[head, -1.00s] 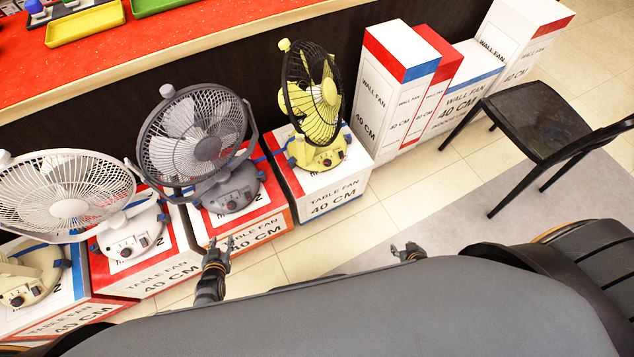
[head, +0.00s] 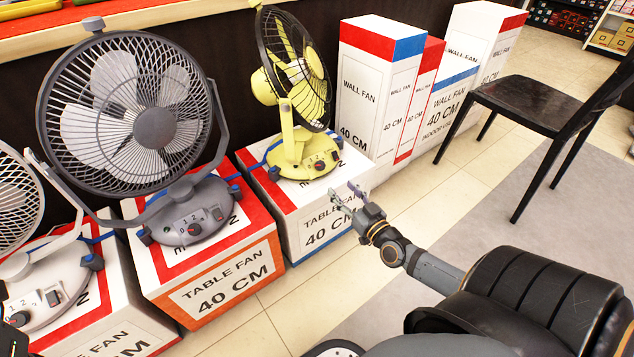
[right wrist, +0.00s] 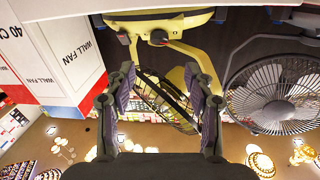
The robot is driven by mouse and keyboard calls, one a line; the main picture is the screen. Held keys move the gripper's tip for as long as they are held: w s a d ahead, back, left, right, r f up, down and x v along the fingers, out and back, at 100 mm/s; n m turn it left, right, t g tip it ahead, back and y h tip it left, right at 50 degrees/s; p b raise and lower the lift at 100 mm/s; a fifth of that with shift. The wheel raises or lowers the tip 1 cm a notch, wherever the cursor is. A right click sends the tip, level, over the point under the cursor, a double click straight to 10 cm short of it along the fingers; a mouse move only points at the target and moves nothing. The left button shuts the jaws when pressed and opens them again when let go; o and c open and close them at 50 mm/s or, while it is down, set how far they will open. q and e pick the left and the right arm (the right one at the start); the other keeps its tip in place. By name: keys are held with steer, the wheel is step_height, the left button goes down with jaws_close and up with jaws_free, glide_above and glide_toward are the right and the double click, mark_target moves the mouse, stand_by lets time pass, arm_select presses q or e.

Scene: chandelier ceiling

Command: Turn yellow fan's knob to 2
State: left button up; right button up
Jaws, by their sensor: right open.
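The yellow fan (head: 300,152) stands upright on a white and red box, its caged head facing right. In the right wrist view, upside down, the knob (right wrist: 158,37) shows beyond and between the spread fingers of the gripper (right wrist: 158,75). A dark part at the bottom left corner of the head view may be my left arm; its fingers are unclear.
A grey fan (head: 190,212) on its box stands left of the yellow one, with a white fan (head: 35,300) farther left. Tall wall fan boxes (head: 375,90) stand to the right. A black chair (head: 530,105) is at right. The tiled floor between is clear.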

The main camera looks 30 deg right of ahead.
mark_target(321, 165)
steer(key=w+b, duration=0.1)
steer(key=w, duration=0.3)
steer(key=w+b, duration=0.2)
steer(key=w, duration=0.3)
steer(key=shift+w+d, duration=0.2)
steer(key=shift+w, duration=0.55)
steer(key=shift+c, duration=0.4)
